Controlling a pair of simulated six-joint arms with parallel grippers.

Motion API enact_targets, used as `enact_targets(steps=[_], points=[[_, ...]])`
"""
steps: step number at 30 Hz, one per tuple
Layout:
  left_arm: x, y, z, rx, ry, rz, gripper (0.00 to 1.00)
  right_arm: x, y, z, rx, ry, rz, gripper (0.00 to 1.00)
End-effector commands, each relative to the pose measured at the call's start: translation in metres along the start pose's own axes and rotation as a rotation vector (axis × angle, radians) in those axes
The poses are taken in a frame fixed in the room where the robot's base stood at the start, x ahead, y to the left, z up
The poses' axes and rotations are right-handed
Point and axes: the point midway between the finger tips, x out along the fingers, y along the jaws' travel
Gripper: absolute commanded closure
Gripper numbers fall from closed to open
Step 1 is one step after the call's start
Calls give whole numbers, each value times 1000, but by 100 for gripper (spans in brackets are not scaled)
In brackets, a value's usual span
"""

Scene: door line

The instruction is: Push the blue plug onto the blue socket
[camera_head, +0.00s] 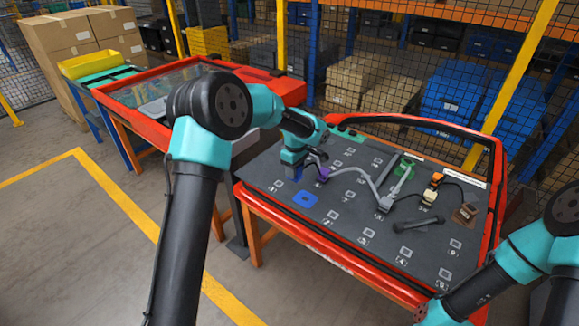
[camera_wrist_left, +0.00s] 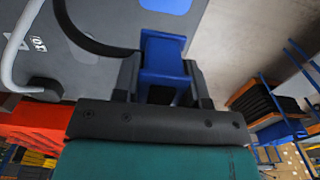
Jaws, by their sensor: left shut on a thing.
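The blue plug (camera_head: 297,174) is between the fingers of my left gripper (camera_head: 293,172), which is shut on it above the left part of the door panel. In the left wrist view the blue plug (camera_wrist_left: 164,62) sits between the two dark fingers. The blue socket (camera_head: 305,199) is a flat blue patch on the grey panel, just in front of the plug in the head view. It also shows in the left wrist view (camera_wrist_left: 166,5), cut by the top edge. The plug looks apart from the socket; its height above the panel is hard to tell. My right gripper is out of frame.
A purple connector (camera_head: 322,173) lies close to my left gripper, with a pale cable running to a grey connector (camera_head: 384,203). A green part (camera_head: 405,166), an orange connector (camera_head: 437,179), a brown block (camera_head: 465,213) and a dark bar (camera_head: 417,224) lie further right.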

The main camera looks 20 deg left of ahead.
Motion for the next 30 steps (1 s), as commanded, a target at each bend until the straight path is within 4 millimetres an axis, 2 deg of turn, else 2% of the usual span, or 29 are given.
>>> enact_targets(steps=[14, 24, 30], points=[[0, -2, 52, 2, 0, 1, 100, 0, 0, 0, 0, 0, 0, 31], [39, -2, 50, 0, 0, -2, 100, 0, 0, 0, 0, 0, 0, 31], [54, -2, 50, -1, 1, 0, 100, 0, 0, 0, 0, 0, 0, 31]])
